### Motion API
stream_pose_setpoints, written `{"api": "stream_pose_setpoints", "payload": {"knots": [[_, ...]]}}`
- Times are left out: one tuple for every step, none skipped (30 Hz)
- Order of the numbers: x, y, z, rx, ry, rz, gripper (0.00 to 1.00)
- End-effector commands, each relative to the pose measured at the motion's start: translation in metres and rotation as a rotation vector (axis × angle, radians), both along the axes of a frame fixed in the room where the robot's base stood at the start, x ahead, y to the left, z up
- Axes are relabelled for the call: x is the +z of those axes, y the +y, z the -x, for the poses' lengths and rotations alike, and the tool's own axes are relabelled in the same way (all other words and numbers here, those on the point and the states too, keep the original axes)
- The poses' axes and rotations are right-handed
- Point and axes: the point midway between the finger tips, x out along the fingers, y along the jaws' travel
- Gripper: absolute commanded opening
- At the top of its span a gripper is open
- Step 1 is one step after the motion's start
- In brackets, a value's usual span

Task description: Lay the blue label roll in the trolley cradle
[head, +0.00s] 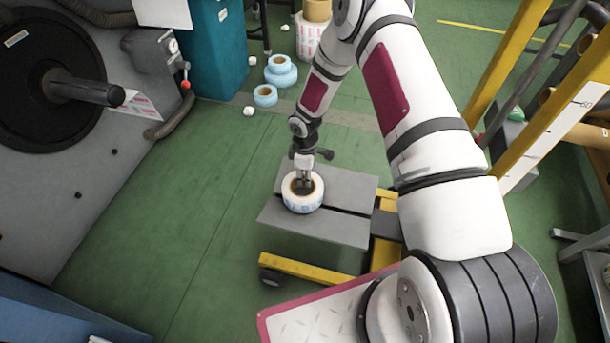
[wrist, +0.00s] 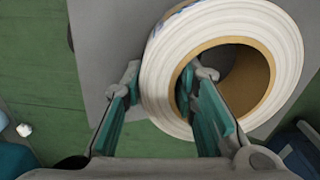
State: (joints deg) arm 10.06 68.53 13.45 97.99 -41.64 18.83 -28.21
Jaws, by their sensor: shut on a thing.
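A white label roll with blue print on its side and a brown core (head: 303,201) is in my gripper (head: 303,185), over the left part of the trolley's grey two-plate cradle (head: 350,184). In the wrist view the roll (wrist: 290,45) shows its open core, and my gripper (wrist: 165,85) has one finger inside the core and the other outside, shut across the roll's wall. The roll's axis looks upright. The dark gap between the plates runs beside and partly behind it. I cannot tell whether the roll touches the plates.
The cradle sits on a yellow trolley frame (head: 310,270). Light blue rolls (head: 281,71) and white scraps lie on the green floor behind. A grey machine with a black spindle (head: 85,91) stands left. A yellow upright (head: 560,105) stands right. Floor left of the trolley is clear.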

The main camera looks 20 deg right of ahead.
Motion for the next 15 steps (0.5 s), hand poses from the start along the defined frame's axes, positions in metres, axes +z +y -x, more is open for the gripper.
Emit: {"api": "stream_pose_setpoints", "payload": {"knots": [[-0.0011, 0.0001, -0.0004, 0.0, -0.001, 0.0, 0.0], [-0.0016, 0.0001, -0.0005, 0.0, -0.001, 0.0, 0.0], [-0.0023, 0.0001, -0.0005, 0.0, -0.001, 0.0, 0.0], [-0.0028, 0.0001, -0.0005, 0.0, -0.001, 0.0, 0.0], [-0.0033, 0.0001, -0.0005, 0.0, -0.001, 0.0, 0.0], [-0.004, 0.0001, -0.0005, 0.0, -0.001, 0.0, 0.0], [-0.0045, 0.0001, -0.0005, 0.0, -0.001, 0.0, 0.0], [-0.005, 0.0001, -0.0005, 0.0, -0.001, 0.0, 0.0], [-0.0057, 0.0001, -0.0006, 0.0, -0.001, 0.0, 0.0], [-0.0062, 0.0001, -0.0006, 0.0, -0.001, 0.0, 0.0], [-0.0067, 0.0001, -0.0005, 0.0, -0.001, 0.0, 0.0], [-0.0074, 0.0001, -0.0005, 0.0, -0.001, 0.0, 0.0], [-0.0079, 0.0001, -0.0005, 0.0, -0.001, 0.0, 0.0], [-0.0084, 0.0001, -0.0005, 0.0, -0.001, 0.0, 0.0], [-0.0087, 0.0001, -0.0005, 0.0, -0.001, 0.0, 0.29]]}}
